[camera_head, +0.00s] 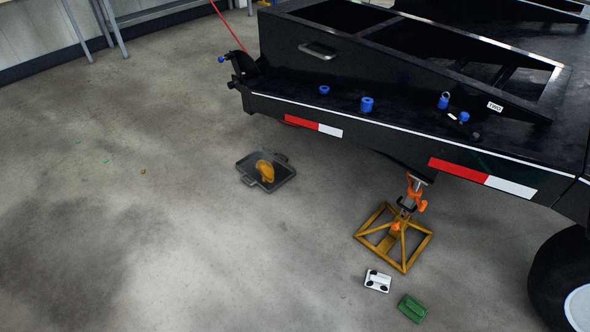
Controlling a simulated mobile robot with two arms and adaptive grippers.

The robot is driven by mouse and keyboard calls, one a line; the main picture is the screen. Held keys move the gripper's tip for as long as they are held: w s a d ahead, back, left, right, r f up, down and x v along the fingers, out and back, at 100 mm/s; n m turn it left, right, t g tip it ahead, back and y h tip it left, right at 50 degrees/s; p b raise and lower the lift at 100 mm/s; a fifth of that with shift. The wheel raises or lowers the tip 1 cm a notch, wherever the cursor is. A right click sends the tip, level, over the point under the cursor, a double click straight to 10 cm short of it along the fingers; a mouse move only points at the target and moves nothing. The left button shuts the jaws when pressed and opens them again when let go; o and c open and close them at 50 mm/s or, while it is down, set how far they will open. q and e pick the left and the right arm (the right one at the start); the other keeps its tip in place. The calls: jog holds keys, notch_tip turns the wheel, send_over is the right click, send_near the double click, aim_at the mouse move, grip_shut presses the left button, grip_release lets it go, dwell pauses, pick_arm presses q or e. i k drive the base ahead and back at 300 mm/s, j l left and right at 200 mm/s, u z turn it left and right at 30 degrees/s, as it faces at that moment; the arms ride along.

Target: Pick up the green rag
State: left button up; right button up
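A small green block-like thing (412,308) lies on the concrete floor near the bottom right. It may be the green rag, folded, but it is too small to tell. Nothing covers it. Neither of my grippers shows in the head view.
A white item with black round parts (377,281) lies beside it. A yellow stand with an orange jack (396,236) is under the black trailer (430,130). A tyre (563,280) is at the right. A dark tray (246,171) holds a yellow thing (265,170). The left floor is mostly clear.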

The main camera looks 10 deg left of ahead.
aim_at(409, 306)
jog(key=z, duration=1.25)
